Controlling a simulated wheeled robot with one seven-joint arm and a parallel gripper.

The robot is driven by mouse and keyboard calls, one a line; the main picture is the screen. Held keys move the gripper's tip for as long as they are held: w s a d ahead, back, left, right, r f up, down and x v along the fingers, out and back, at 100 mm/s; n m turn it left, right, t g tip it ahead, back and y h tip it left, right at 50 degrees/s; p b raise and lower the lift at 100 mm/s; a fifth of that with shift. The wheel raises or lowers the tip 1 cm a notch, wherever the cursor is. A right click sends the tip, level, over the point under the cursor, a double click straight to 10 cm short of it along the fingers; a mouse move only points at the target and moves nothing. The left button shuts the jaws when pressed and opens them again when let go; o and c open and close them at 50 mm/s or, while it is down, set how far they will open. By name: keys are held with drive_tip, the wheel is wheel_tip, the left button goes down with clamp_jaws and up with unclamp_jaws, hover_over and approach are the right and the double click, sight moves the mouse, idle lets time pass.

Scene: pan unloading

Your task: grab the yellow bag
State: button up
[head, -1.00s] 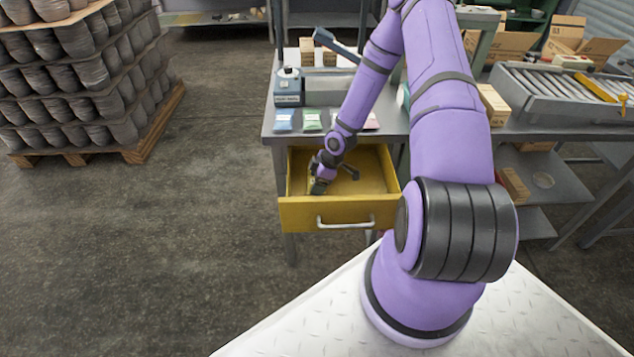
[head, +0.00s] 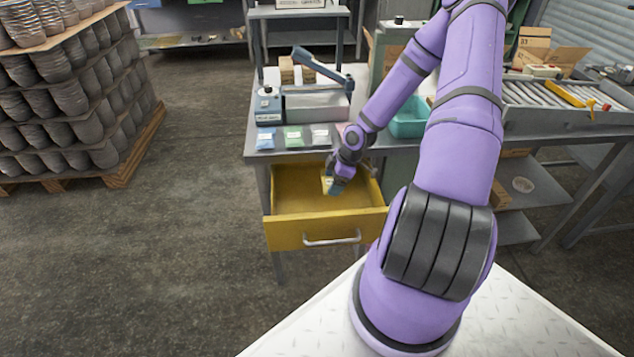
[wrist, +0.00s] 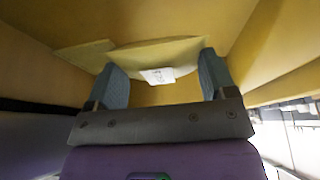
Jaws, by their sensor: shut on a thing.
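The yellow bag (wrist: 150,55) with a small white label shows in the wrist view, between the two grey-blue fingers of my gripper (wrist: 160,64). My gripper is shut on it. In the head view, my gripper (head: 337,186) is over the open yellow drawer (head: 318,229), and a pale yellow bit of the bag (head: 326,184) shows beside the fingers. I cannot tell how far the bag is above the drawer floor. A flat yellow piece (wrist: 83,56) shows left of the bag in the wrist view; I cannot tell whether it belongs to it.
Blue (head: 265,138), green (head: 293,137) and whitish (head: 320,134) packets lie on the grey table above the drawer. A grey sealing machine (head: 315,104) stands behind them, and a teal bin (head: 410,119) to the right. Open floor lies left of the drawer.

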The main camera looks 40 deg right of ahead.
drive_tip(key=s+d, duration=0.4)
drive_tip(key=d, duration=0.2)
drive_tip(key=shift+s+d, duration=0.25)
drive_tip(key=shift+s, duration=0.05)
